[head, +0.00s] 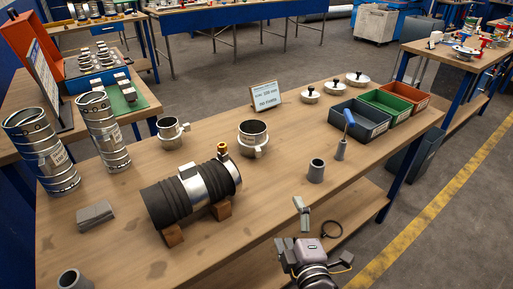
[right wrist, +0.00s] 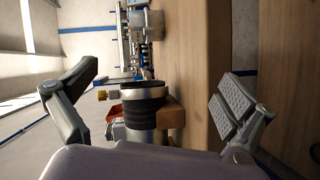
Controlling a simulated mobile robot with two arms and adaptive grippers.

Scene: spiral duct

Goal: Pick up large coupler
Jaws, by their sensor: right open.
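I cannot make out the large coupler there. My left gripper is not in view.
A black ribbed duct (head: 160,204) with a metal band lies on wooden blocks, and shows in the right wrist view (right wrist: 144,107). Tall metal ducts (head: 103,133) stand left. A grey cup (head: 317,171), a blue-handled tool (head: 348,122) and bins (head: 360,128) are right.

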